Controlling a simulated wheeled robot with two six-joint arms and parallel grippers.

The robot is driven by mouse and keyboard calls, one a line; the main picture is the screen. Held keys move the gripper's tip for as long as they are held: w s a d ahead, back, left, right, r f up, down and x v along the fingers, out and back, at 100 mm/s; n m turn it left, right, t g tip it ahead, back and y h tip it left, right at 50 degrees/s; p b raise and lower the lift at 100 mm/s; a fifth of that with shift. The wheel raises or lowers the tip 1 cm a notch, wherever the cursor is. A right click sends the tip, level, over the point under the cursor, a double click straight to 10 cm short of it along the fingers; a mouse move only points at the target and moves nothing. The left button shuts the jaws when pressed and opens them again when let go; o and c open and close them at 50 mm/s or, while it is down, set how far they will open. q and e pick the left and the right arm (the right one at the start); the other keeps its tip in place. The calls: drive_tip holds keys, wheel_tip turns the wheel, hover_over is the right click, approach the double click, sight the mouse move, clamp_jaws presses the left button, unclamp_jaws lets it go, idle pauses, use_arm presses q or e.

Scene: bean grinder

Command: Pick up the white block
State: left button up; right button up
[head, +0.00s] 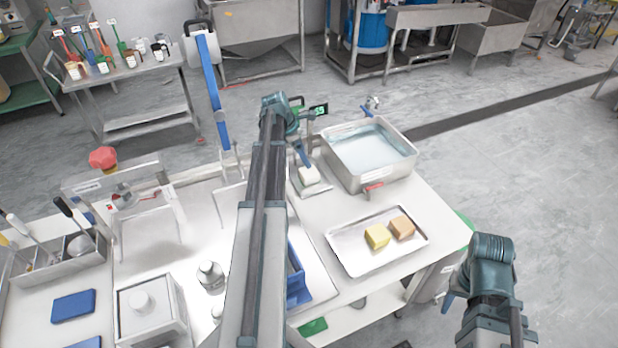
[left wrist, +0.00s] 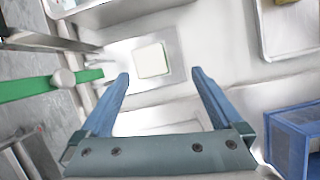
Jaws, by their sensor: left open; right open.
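The white block (head: 309,175) sits on a small scale plate (head: 326,188) left of the water basin. In the left wrist view the white block (left wrist: 151,60) lies flat on the metal plate (left wrist: 177,52), just beyond my fingertips. My left gripper (head: 303,156) is near the block, with its arm reaching up the middle of the head view. In the left wrist view my left gripper (left wrist: 160,73) is open, with nothing between its fingers. My right gripper (head: 448,302) is open, off the table's right edge; its fingers are only partly visible.
A metal basin of water (head: 350,181) stands right of the scale. A blue container (head: 297,285) stands beside my left arm. Bare tabletop lies between scale and tray.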

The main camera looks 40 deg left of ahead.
sight(309, 171)
use_arm(q)
drive_tip(key=shift+n, duration=0.9)
drive_tip(key=f+b, duration=0.2)
drive_tip(key=w+a+f+b, duration=0.1)
drive_tip(key=f+b, duration=0.2)
drive_tip(key=w+a+f+b, duration=0.1)
drive_tip(key=f+b, duration=0.1)
drive_tip(key=shift+a+f+b, duration=0.15)
drive_tip(key=shift+f+b, duration=0.2)
drive_tip(key=shift+b, duration=0.05)
drive_tip(key=shift+w+f, duration=0.1)
drive_tip(key=shift+f, duration=0.05)
drive_tip(key=shift+f, duration=0.1)
drive_tip(key=b+x, duration=0.5)
drive_tip(key=shift+w+d, duration=0.15)
drive_tip(key=shift+d, duration=0.2)
drive_tip(key=shift+c, duration=0.3)
drive_tip(key=c, duration=1.5)
drive_tip(key=shift+o, duration=0.2)
